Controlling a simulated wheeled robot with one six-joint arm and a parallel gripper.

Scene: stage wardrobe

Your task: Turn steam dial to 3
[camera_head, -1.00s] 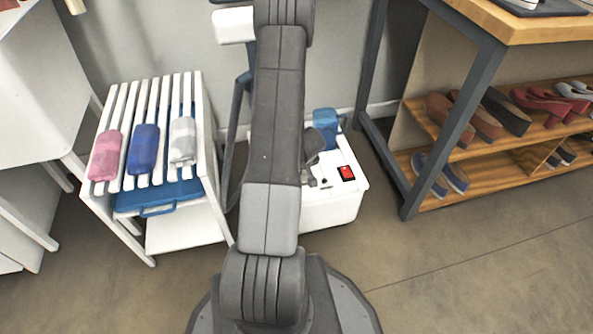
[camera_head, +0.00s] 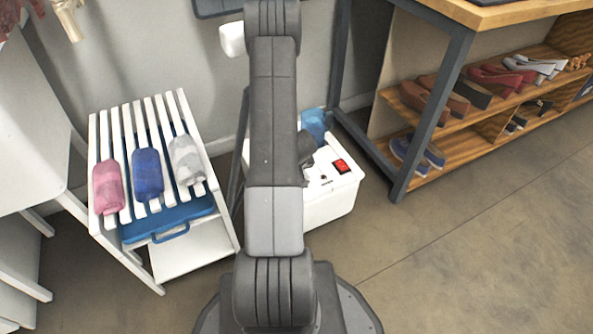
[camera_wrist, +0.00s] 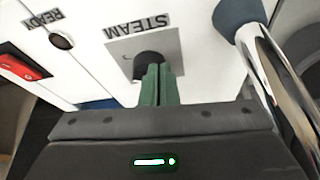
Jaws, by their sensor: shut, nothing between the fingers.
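The steam dial (camera_wrist: 147,58) is a dark round knob on a grey plate (camera_wrist: 121,57) in the wrist view. The STEAM label (camera_wrist: 137,26) above it reads upside down. My gripper (camera_wrist: 158,70) has its green fingers together and empty, with the tips overlapping the dial's lower edge. I cannot tell whether they touch it. The fingers hide part of the dial, and its pointer and numbers cannot be read. The white steamer base (camera_head: 331,196) stands on the floor in the head view, partly behind my arm, which hides the dial there.
A red switch (camera_wrist: 21,67) and a READY label (camera_wrist: 43,19) are left of the dial. A chrome tube (camera_wrist: 268,70) with a dark blue collar (camera_wrist: 237,14) rises close on the right. A white slatted rack (camera_head: 94,202) stands left, a shoe shelf (camera_head: 463,152) right.

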